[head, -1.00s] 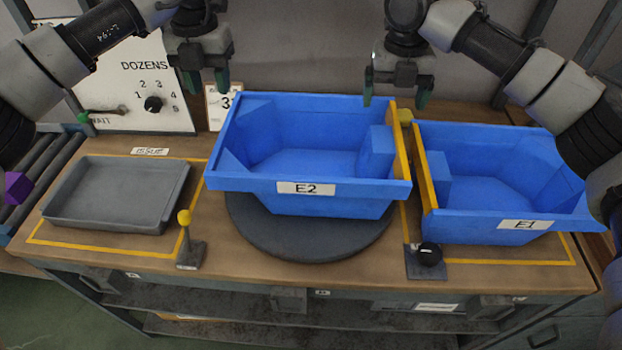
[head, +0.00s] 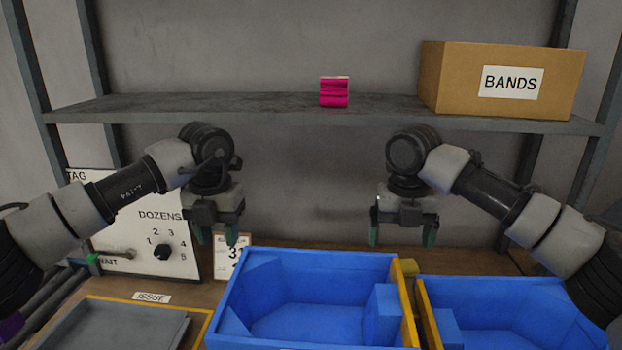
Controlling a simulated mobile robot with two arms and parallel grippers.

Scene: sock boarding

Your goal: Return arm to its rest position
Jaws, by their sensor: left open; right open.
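My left gripper (head: 218,237) hangs fingers down, open and empty, in front of the dial panel's right side and above the back left of the middle blue bin. My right gripper (head: 403,236) hangs fingers down, open and empty, above the back right edge of that bin. Both grippers are at about the same height and apart from everything. The middle blue bin (head: 320,262) and the right blue bin (head: 510,290) look empty in the parts that show; their fronts are cut off by the lower picture edge.
A grey tray (head: 130,330) lies at lower left by the ISSUE label. The DOZENS dial panel (head: 120,235) and a number card (head: 228,263) stand behind. A shelf (head: 230,103) above carries a pink item (head: 334,92) and a BANDS box (head: 440,80).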

